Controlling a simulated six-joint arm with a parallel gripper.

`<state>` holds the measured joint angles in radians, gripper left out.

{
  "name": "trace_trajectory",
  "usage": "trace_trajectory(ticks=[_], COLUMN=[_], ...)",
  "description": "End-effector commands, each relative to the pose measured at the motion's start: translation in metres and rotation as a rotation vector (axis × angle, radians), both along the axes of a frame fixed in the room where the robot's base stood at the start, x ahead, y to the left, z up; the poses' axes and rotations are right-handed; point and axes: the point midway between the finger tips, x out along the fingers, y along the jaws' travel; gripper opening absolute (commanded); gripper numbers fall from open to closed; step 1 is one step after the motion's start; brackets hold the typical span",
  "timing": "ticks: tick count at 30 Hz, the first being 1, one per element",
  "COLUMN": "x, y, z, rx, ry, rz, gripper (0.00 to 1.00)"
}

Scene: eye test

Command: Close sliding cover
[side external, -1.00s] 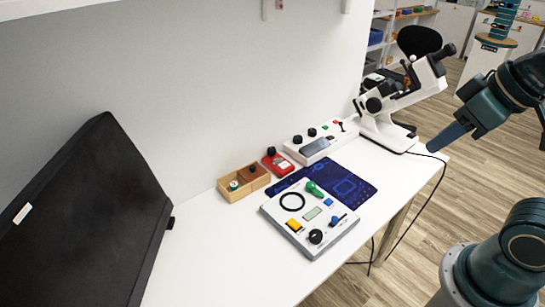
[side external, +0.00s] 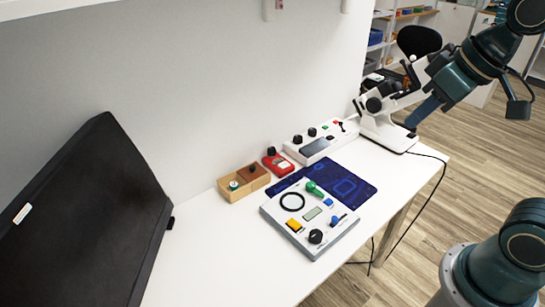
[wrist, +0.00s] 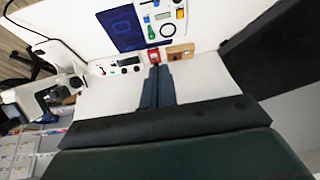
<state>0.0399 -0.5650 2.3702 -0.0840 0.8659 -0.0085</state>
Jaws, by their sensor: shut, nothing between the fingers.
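A small light-wood box (side external: 234,198) sits on the white table near the wall. Its brown sliding cover (side external: 258,174) with a dark knob lies over the right part. The left part is uncovered, and a small white-and-green thing shows inside. The box also shows in the wrist view (wrist: 183,50), beyond my fingertips and slightly right. My gripper (side external: 411,123) is shut and empty in the side external view, in front of the white microscope, well to the right of the box. In the wrist view the fingers (wrist: 156,69) lie side by side.
A red device (side external: 277,164) stands right beside the box. A white control box (side external: 320,147), a blue mat (side external: 362,187) and a white panel with knobs (side external: 303,244) lie nearby. The microscope (side external: 385,132) stands at the right end. A black screen (side external: 85,215) stands left.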

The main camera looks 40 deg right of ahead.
Motion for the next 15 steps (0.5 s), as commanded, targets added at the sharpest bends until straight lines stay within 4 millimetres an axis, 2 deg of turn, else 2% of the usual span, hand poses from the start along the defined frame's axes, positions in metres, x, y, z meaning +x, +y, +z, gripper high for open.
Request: trace_trajectory(ticks=[8,15], x=[0.065,0.121], y=[0.003,0.002], z=[0.007,0.002], rx=[0.028,0.061], ry=[0.027,0.045], rz=[0.053,0.098], gripper=[0.0,0.0])
